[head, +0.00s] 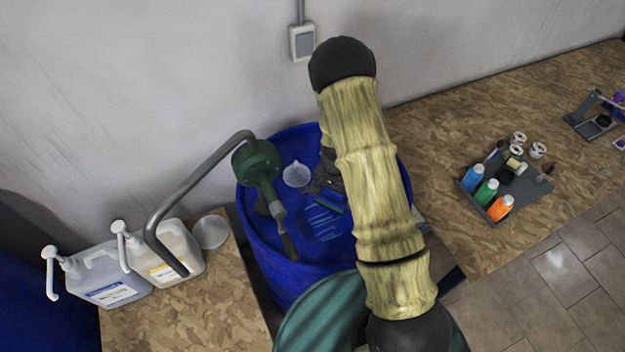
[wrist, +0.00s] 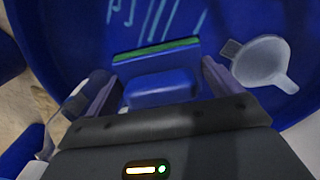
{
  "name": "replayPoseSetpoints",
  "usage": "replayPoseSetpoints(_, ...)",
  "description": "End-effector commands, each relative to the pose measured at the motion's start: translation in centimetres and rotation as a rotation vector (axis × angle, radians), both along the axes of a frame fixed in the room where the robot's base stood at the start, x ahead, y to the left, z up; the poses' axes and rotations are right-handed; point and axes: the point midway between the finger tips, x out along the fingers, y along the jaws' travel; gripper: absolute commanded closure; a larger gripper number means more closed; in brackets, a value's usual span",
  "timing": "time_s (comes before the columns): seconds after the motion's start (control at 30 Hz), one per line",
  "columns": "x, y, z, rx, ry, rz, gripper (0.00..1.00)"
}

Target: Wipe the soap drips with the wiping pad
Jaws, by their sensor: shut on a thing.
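The blue drum (head: 262,236) stands between the two wooden worktops. Several light-blue soap drips (head: 324,222) lie as thin streaks on its lid, and they also show at the top of the wrist view (wrist: 155,16). My gripper (wrist: 161,76) is shut on the wiping pad (wrist: 160,90), a blue block with a green strip along its far edge. The pad also shows beside the drips in the head view (head: 332,203). My arm hides the lid's right part. I cannot tell whether the pad touches the lid.
A green pump (head: 257,162) with a long grey spout rises from the lid's left side. A translucent funnel (head: 296,175) lies near the pad, close to my right finger in the wrist view (wrist: 262,62). White pump jugs (head: 108,278) stand at left; a bottle tray (head: 520,205) is at right.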

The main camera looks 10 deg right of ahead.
Motion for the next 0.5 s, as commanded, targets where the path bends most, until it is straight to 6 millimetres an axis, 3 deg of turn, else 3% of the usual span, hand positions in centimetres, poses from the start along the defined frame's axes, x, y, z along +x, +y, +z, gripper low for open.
replayPoseSetpoints(0.5,1.0,1.4,0.7,-0.017,-0.005,-0.688,0.4)
